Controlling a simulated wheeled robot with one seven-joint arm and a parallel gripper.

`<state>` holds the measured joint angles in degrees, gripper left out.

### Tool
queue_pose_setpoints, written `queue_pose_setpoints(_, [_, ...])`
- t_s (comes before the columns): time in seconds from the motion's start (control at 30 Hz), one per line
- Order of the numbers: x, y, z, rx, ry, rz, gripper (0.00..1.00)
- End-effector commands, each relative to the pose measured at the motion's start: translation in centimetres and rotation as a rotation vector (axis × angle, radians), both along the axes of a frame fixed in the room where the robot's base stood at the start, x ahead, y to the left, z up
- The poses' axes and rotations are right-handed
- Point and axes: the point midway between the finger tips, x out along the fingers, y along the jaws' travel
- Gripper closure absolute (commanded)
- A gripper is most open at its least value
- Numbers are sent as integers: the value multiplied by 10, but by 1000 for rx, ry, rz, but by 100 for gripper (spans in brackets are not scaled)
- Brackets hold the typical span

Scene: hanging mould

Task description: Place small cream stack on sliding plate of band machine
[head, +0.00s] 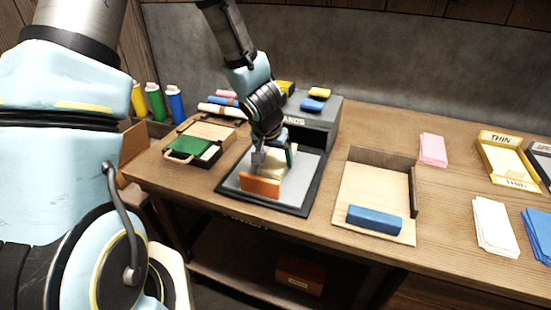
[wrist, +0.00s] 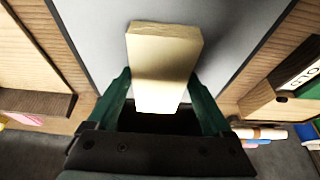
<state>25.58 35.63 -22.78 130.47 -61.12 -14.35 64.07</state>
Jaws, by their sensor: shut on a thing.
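The small cream stack (head: 274,173) is between the fingers of my gripper (head: 274,154), which is shut on it. In the wrist view the cream stack (wrist: 165,60) sticks out between the two green fingers of my gripper (wrist: 163,100). The stack is over the light grey sliding plate (head: 308,172) of the dark band machine (head: 318,125). The plate also fills the middle of the wrist view (wrist: 95,25). I cannot tell whether the stack touches the plate. Part of the stack is hidden by the gripper and an orange block (head: 260,187).
The orange block stands on the front of the plate. To the right is a wooden tray (head: 365,192) with a blue block (head: 374,219). To the left is a wooden tray (head: 222,131) with a green piece (head: 190,146). Paper stacks lie further right.

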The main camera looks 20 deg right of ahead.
Motion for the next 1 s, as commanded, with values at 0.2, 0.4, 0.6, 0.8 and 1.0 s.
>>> queue_pose_setpoints(0.2, [0,0,-3,0,0,-1,5])
queue_pose_setpoints(0.4, [0,0,-3,0,0,-1,0])
queue_pose_setpoints(0.6, [-1,1,6,0,-2,-1,0])
queue_pose_setpoints(0.8, [-10,9,40,0,-4,-2,0])
queue_pose_setpoints(1.0, [-23,20,81,1,-4,-3,0])
